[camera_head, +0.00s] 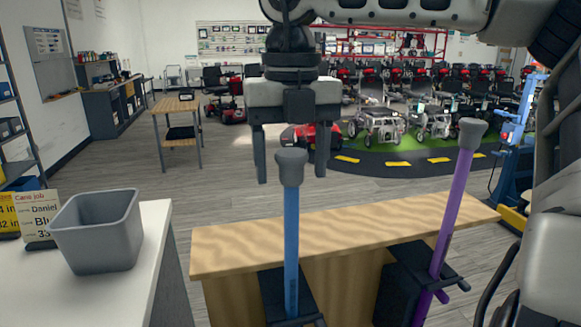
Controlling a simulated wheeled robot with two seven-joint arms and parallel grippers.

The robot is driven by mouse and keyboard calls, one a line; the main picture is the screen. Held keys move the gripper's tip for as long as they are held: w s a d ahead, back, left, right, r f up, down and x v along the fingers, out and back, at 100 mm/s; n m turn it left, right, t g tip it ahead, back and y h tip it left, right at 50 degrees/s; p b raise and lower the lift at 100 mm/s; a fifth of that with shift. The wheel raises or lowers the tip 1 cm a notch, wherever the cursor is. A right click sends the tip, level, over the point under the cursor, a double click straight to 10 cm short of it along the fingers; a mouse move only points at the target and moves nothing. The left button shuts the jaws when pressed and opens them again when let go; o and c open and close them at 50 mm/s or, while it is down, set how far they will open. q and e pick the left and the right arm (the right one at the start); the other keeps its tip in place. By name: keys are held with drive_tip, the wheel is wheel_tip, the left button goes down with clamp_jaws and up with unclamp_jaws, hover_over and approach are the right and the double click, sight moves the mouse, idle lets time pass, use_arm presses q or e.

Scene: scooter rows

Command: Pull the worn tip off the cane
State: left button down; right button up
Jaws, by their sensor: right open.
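A blue cane (291,240) stands upside down, upright in a black holder (272,295) at the wooden bench. Its grey rubber tip (291,165) is on top. My right gripper (291,168) hangs from above with its fingers pointing down, open and empty. In the picture the tip lies between the two fingers with a gap on each side; whether it is at the same depth I cannot tell. A purple cane (453,210) with a grey tip (472,133) leans slightly in a second holder (408,285) to the right. My left gripper is out of view.
A grey bin (98,231) stands on a white counter (150,240) at left, beside a job card (40,214) reading "Cane job", "Daniel" and "Blu". The wooden bench top (370,222) is clear between the canes. Several scooters stand far behind.

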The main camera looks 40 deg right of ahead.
sight(291, 152)
idle(0.8)
drive_tip(key=c, duration=1.3)
drive_tip(key=shift+r, duration=0.2)
drive_tip(key=shift+r+p, duration=0.2)
drive_tip(key=shift+p, duration=0.1)
drive_tip(key=shift+r+p, duration=1.35)
drive_tip(key=shift+r, duration=1.3)
